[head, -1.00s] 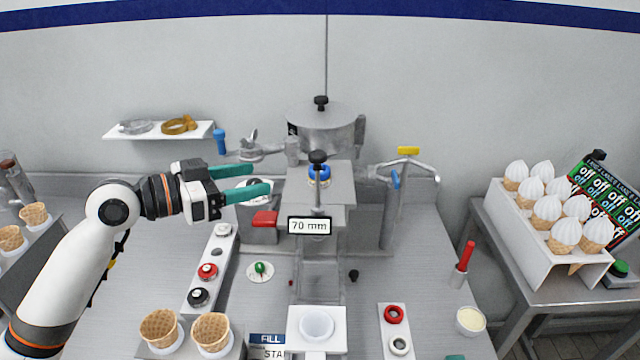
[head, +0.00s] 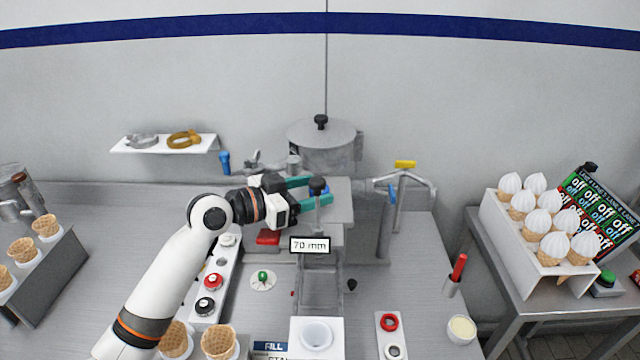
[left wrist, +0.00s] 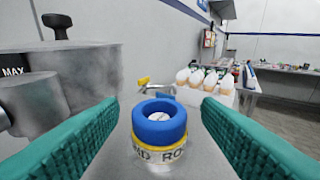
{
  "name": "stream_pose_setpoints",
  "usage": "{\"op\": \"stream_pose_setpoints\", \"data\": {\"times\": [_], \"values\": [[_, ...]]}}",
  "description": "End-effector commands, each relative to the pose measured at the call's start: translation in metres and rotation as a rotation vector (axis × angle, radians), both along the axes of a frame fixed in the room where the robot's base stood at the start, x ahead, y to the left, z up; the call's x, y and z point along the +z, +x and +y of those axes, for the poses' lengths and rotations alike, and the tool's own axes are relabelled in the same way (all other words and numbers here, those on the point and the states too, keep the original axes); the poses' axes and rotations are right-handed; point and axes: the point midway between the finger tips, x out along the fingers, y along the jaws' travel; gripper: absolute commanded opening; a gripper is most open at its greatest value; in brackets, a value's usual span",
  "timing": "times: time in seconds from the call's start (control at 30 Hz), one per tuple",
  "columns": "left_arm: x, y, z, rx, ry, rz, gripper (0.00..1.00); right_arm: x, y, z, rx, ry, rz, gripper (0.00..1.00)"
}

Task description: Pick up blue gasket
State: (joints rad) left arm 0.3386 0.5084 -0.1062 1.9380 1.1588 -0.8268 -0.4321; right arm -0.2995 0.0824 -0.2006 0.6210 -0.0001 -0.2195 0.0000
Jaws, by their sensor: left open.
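The blue gasket (left wrist: 160,123) is a thick ring around a pale centre, on top of a post with a yellow band and black lettering. In the left wrist view the fingers (left wrist: 160,104) lie to either side of the gasket, with a gap on each side. Nothing is held. My right gripper is not in view.
A lidded metal pot (head: 321,134) stands close behind the gripper. A 70 mm sign (head: 310,245) stands in front. A strip of red and black buttons (head: 212,281) lies left, a red ring (head: 389,322) right. A cone rack (head: 535,220) stands far right.

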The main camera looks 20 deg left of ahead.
Motion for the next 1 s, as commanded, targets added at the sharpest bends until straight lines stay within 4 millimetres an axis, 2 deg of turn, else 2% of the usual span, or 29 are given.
{"op": "stream_pose_setpoints", "data": {"times": [0.17, 0.27, 0.47, 0.5, 0.8, 0.93, 1.0], "values": [[-0.001, 0.0, 0.0, 0.001, 0.001, -0.001, 0.58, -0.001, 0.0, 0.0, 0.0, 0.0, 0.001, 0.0], [-0.001, 0.0, 0.0, 0.001, 0.001, -0.001, 0.45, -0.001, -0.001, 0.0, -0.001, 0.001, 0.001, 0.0], [-0.001, 0.0, 0.0, 0.001, 0.0, 0.0, 0.13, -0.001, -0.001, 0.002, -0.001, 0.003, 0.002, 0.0], [-0.001, 0.0, 0.0, 0.001, 0.0, 0.0, 0.11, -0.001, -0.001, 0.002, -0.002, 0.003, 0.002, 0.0], [0.001, 0.0, 0.0, 0.001, 0.0, -0.001, 0.11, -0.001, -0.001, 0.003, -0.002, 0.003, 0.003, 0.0], [0.015, 0.001, 0.0, -0.001, 0.002, -0.005, 0.11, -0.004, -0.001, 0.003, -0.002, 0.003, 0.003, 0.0], [0.028, 0.0, 0.001, 0.001, 0.004, -0.009, 0.11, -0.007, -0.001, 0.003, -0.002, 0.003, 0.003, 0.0]]}}
